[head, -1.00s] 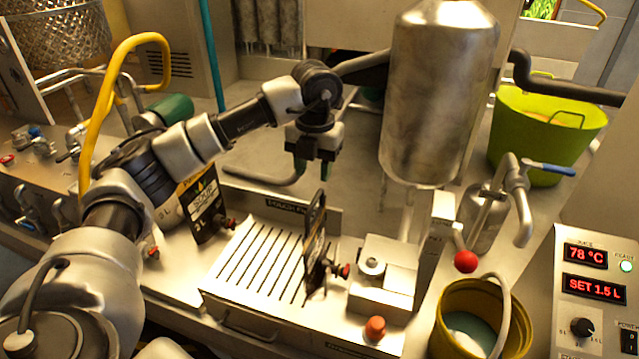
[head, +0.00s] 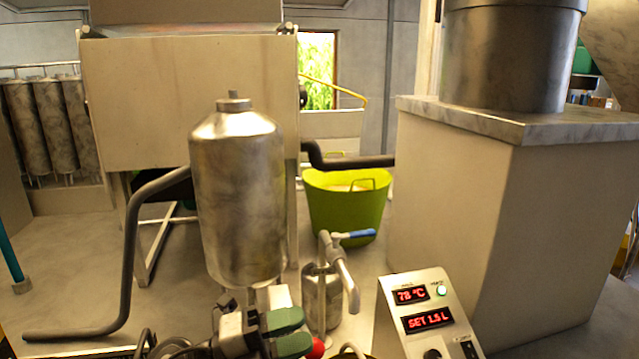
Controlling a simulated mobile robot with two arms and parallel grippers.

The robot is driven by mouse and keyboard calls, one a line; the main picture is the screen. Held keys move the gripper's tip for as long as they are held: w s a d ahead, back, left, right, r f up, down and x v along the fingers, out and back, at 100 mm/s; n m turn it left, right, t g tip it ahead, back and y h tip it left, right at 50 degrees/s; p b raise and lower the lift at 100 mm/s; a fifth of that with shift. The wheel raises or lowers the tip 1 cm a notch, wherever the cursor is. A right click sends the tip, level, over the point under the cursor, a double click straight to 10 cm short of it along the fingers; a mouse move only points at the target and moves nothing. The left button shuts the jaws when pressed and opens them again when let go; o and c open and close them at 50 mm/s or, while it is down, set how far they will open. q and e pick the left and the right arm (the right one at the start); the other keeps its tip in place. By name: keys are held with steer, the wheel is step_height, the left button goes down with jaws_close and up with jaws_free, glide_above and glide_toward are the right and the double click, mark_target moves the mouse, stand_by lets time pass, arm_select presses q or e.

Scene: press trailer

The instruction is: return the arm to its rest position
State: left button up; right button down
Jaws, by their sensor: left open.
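My left gripper (head: 287,332) shows at the bottom edge, low in front of the steel tank. Its two green-padded fingers point right and stand slightly apart, with nothing seen between them. The rest of my left arm is mostly below the picture. A red ball knob (head: 316,348) shows just beside the fingertips; I cannot tell whether they touch. My right gripper is not in view.
The steel tank (head: 237,205) stands behind the gripper, with a dark bent pipe (head: 135,255) to its left. A tap with a blue lever (head: 352,235), a control box (head: 425,315) reading 78 °C and a green tub (head: 347,205) are to the right.

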arm_select(q)
steer(key=w+a+f+n+t+y, duration=0.15)
steer(key=a+n+t+y, duration=0.25)
steer(key=n+t+y, duration=0.45)
steer(key=a+f+n+t+y, duration=0.2)
steer(key=a+n+t+y, duration=0.3)
steer(key=n, duration=0.7)
steer(key=s+a+f+n+g+y, duration=0.2)
steer(key=s+a+f+n+y, duration=0.15)
steer(key=f, duration=0.25)
steer(key=s+a+f+n+g+y, duration=0.2)
steer(key=f+n+y, duration=0.15)
steer(key=f, duration=0.25)
steer(key=s+a+f+n+g+h, duration=0.1)
steer(key=s+f+g, duration=0.4)
steer(key=s, duration=0.4)
steer(key=s+a+f+n+g, duration=0.1)
steer(key=s+f+n+g, duration=0.1)
steer(key=s+f+g, duration=0.55)
step_height(320, 180, down, 25)
steer(key=s, duration=0.3)
steer(key=s+a+f+g, duration=0.1)
steer(key=s+a+f, duration=0.2)
steer(key=s+f, duration=1.2)
steer(key=shift+s+f, duration=0.4)
